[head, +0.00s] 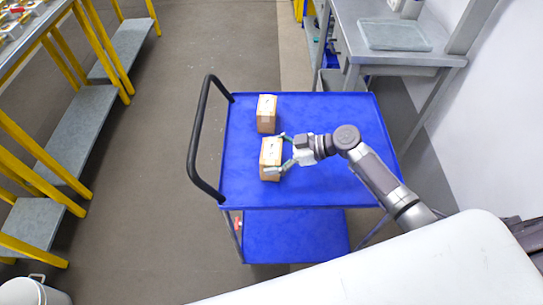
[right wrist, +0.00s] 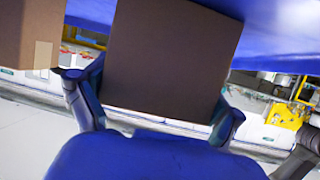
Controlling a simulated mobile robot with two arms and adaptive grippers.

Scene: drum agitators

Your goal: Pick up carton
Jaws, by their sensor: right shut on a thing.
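Two small brown cartons stand on the blue top of a cart (head: 330,185). The nearer carton (head: 270,152) is between the fingers of my right gripper (head: 282,153), which is shut on its sides. In the right wrist view this carton (right wrist: 168,55) fills the middle, with a finger of the right gripper (right wrist: 155,115) at each side. The farther carton (head: 266,114) stands just behind it, apart from the gripper, and part of it shows at the left of the right wrist view (right wrist: 25,35). My left gripper is not in view.
The cart has a black handle (head: 197,140) on its left and a lower blue shelf (head: 295,238). A grey workbench (head: 400,60) stands behind it at the right. The cart top's right part is clear below my arm.

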